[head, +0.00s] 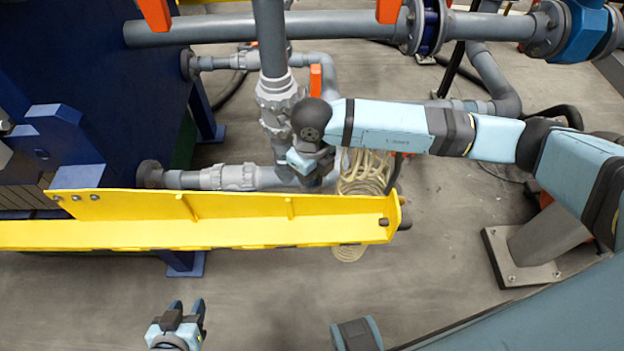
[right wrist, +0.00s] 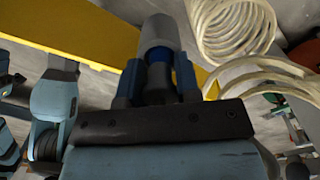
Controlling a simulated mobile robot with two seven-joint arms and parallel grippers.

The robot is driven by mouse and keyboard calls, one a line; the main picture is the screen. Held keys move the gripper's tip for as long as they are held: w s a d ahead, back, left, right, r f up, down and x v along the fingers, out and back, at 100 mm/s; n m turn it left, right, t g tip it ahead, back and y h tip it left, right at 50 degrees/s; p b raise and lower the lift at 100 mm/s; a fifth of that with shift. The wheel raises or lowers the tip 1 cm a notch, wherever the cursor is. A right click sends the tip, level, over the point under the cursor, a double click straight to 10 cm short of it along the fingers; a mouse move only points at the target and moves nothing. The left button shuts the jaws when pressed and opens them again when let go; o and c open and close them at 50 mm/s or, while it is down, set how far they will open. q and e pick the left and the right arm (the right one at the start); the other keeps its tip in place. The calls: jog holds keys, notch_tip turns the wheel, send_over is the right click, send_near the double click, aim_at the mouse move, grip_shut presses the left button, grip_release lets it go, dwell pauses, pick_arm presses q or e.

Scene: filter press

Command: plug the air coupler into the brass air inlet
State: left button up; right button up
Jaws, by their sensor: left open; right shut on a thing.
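My right gripper (right wrist: 158,78) is shut on a grey cylindrical piece with a blue part (right wrist: 160,34), which looks like the air coupler. In the head view my right wrist (head: 310,160) hangs over the grey piping behind the yellow beam; its fingertips and the coupler cannot be made out there. A cream coiled hose (head: 365,172) hangs beside the wrist, and it also shows in the right wrist view (right wrist: 235,28). My left gripper (head: 187,312) is open and empty at the bottom, in front of the beam.
A yellow beam (head: 140,208) crosses the left and middle, between my two grippers. Grey pipes with valves (head: 275,95) stand close by my right wrist. A dark blue press frame (head: 90,80) fills the left. The floor in front of the beam is clear.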

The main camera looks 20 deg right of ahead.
notch_tip(320, 180, up, 20)
dwell(0.7)
